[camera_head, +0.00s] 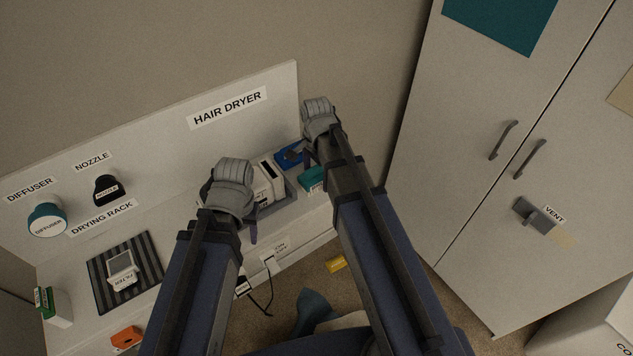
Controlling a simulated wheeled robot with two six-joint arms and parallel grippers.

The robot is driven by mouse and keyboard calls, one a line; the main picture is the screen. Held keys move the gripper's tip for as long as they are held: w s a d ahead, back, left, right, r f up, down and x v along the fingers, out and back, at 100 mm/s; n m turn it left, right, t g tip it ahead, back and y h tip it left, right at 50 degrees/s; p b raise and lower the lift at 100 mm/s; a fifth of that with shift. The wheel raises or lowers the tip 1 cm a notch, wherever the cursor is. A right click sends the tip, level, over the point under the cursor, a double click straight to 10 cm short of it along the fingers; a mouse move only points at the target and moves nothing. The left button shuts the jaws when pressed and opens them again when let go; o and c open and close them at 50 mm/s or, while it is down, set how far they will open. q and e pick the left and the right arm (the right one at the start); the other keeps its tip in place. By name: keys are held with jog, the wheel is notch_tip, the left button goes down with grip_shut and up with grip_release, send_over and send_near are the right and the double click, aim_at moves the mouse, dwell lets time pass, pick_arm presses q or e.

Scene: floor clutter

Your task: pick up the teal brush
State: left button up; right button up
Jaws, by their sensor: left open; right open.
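A small teal item (313,179) lies on the white counter beside my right arm. It may be the teal brush, but it is partly covered and too small to tell. A blue-teal shape (315,306) near the floor at the bottom is partly hidden, and I cannot tell what it is. My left gripper (232,192) is over the counter, left of the small teal item, and is open. My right gripper (319,118) is above and beyond that item, near the counter's right end, and is open. Neither visibly holds anything.
A grey tray (283,197) with white items and a blue item (289,155) are on the counter. A striped mat (103,272) holds a filter (122,268). An orange item (126,338) lies nearby. A yellow item (336,264) is on the floor. A tall cabinet (455,190) bounds the right.

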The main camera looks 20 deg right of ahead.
pick_arm(q)
jog(key=shift+r, duration=0.1)
pick_arm(e)
jog(key=shift+c, duration=0.2)
jog(key=c, duration=1.4)
pick_arm(q)
jog(key=shift+r, duration=0.1)
pick_arm(e)
jog(key=shift+r, duration=0.15)
pick_arm(q)
notch_tip(320, 180, up, 10)
jog(key=p, duration=1)
pick_arm(e)
notch_tip(320, 180, up, 10)
jog(key=shift+f, duration=0.1)
